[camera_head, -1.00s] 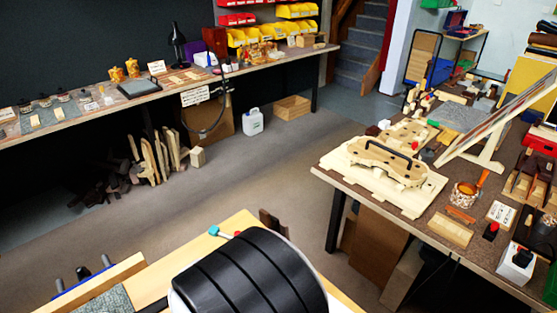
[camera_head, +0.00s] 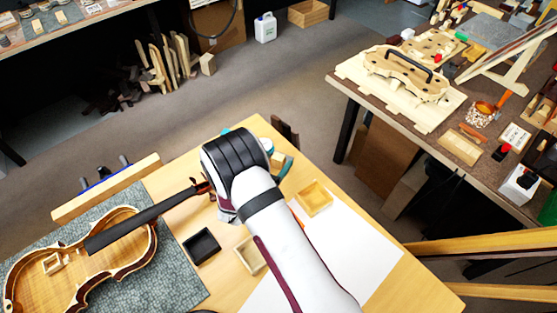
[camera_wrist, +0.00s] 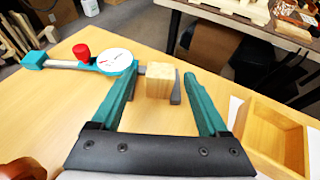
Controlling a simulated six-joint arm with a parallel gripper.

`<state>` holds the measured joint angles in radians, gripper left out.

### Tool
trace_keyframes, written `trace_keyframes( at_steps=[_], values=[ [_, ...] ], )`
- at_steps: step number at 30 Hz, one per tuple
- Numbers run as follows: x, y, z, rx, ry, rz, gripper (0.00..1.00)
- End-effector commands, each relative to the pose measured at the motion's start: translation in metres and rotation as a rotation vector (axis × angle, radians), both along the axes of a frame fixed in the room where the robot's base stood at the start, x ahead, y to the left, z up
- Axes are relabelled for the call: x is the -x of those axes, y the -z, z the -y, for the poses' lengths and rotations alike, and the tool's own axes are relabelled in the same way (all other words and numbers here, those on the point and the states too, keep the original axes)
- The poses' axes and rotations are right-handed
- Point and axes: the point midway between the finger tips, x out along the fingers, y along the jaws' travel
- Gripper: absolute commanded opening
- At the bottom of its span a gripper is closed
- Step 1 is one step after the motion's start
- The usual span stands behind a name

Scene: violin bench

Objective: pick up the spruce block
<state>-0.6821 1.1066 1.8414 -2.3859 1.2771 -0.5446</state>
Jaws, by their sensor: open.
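The spruce block (camera_wrist: 159,80), a small pale wooden cube, stands on the bench in the wrist view. My gripper (camera_wrist: 161,75) has its two teal fingers spread wide. The block lies in the gap between the fingertips, nearer the left finger, with no clear grip on it.
A dial gauge (camera_wrist: 115,62) with a red knob lies left of the block. A wooden tray (camera_wrist: 243,120) is near the right finger. In the head view, a black tray (camera_head: 188,248), another wooden tray (camera_head: 239,258), a violin (camera_head: 45,245) and white paper (camera_head: 375,255) occupy the bench.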

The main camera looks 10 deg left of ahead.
Motion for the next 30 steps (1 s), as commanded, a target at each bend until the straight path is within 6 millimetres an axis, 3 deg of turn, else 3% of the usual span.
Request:
trace_keyframes(
  at_steps=[7, 8, 20, 30],
  values=[
    [-0.005, 0.0016, 0.0016, -0.001, 0.0, 0.001, 0.78],
    [-0.005, 0.0016, 0.0016, -0.001, 0.0, 0.001, 0.74],
    [-0.0046, 0.0016, 0.0017, -0.001, 0.0, 0.0, 0.02],
    [-0.0047, -0.0012, 0.0016, -0.001, 0.001, 0.002, 0.0]
  ],
)
